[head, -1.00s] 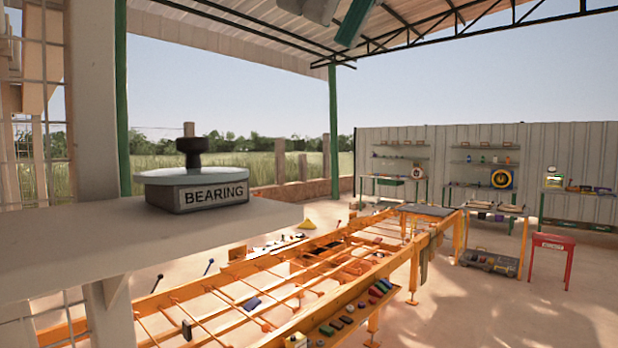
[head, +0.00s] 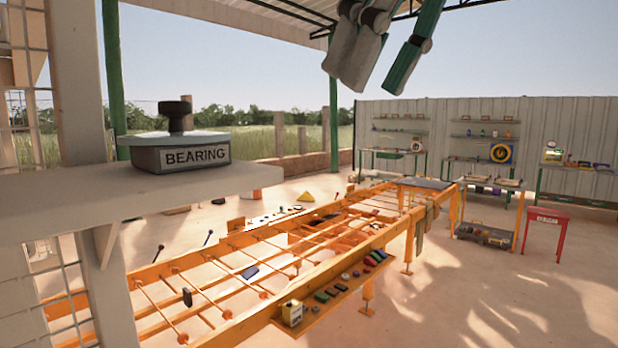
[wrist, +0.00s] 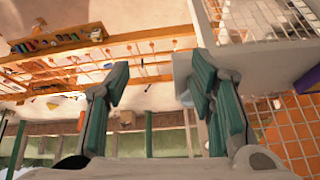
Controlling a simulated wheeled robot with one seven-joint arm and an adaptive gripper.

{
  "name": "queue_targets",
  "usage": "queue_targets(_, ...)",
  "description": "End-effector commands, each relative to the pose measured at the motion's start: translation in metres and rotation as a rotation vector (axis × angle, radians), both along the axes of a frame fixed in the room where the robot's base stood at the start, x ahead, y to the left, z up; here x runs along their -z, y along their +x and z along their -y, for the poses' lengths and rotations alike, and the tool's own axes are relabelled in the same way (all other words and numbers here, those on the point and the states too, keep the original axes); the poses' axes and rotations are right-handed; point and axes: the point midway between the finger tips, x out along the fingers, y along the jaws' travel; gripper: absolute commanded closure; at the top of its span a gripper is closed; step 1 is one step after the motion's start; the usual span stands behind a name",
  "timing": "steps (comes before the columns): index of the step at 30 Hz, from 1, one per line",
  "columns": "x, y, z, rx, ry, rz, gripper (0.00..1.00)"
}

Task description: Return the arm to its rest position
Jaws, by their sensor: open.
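My gripper (head: 371,86) hangs at the top of the head view, in the air, with one grey finger side and one green side visible. In the wrist view my gripper (wrist: 152,84) has its two green-padded fingers spread wide apart. Nothing is between them. The rest of the arm is outside the head view.
A box labelled BEARING (head: 182,157) with a black knob sits on a pale ledge (head: 60,200) at the left. A long orange frame table (head: 262,335) with rods and small blocks stands below. A red stool (head: 543,222) and shelves are at the right.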

Motion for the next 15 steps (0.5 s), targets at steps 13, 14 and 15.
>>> queue_targets(13, 0.183, -0.005, 0.08, 0.464, -0.022, -0.021, 0.5)
queue_targets(14, 0.198, -0.008, 0.086, 0.491, -0.026, -0.021, 0.5)
queue_targets(15, 0.217, -0.012, 0.092, 0.527, -0.03, -0.019, 0.5)
